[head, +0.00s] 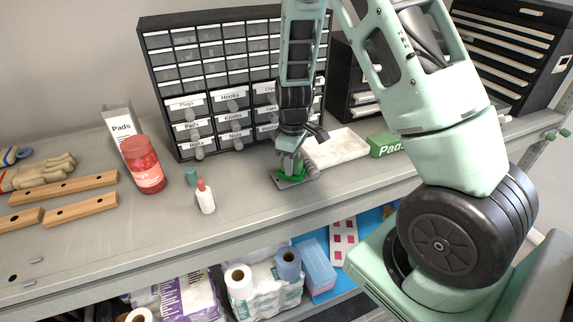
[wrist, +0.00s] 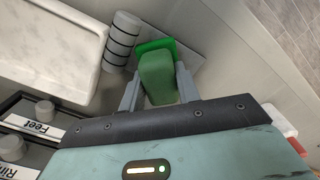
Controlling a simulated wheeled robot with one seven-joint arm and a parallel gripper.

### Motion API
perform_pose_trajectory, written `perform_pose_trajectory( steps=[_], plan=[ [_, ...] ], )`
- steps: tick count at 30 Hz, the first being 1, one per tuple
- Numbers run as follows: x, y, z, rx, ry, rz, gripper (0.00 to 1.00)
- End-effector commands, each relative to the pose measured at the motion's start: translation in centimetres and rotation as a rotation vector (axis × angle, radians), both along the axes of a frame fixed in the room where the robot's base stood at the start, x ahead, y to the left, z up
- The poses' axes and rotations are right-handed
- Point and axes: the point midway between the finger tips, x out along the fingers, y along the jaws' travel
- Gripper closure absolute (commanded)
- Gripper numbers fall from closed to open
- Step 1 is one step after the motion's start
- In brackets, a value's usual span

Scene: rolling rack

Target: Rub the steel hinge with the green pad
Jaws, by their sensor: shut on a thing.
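My gripper (head: 289,158) points down over the worktop and is shut on the green pad (wrist: 157,78). In the wrist view the pad sits between both fingers. The steel hinge lies flat on the worktop below it; its grey plate (head: 284,185) shows around the pad, and its ribbed barrel (wrist: 122,42) is to the left in the wrist view. The gripper hides part of the hinge.
A drawer cabinet (head: 206,62) stands behind. A small white bottle (head: 205,197) and a red jar (head: 146,168) are left. The worktop's front edge is near.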

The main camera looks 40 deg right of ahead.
Motion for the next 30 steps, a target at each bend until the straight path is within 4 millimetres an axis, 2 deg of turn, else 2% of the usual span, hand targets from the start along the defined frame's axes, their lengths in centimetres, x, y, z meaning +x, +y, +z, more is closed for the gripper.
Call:
perform_pose_trajectory(
  steps=[6, 14, 24, 26, 29, 30],
  plan=[
    [-0.5, -1.7, 0.0, -0.002, -0.001, -0.003, 0.86],
    [-0.5, -1.9, -0.3, -0.001, 0.0, -0.001, 0.86],
    [0.1, 0.6, -0.4, 0.0, 0.001, 0.004, 0.85],
    [0.3, 1.1, -0.5, -0.001, 0.002, 0.003, 0.89],
    [0.4, 1.8, -0.6, 0.0, 0.002, 0.004, 0.89],
    [0.4, 1.9, -0.6, 0.0, 0.004, 0.003, 0.93]
  ],
)
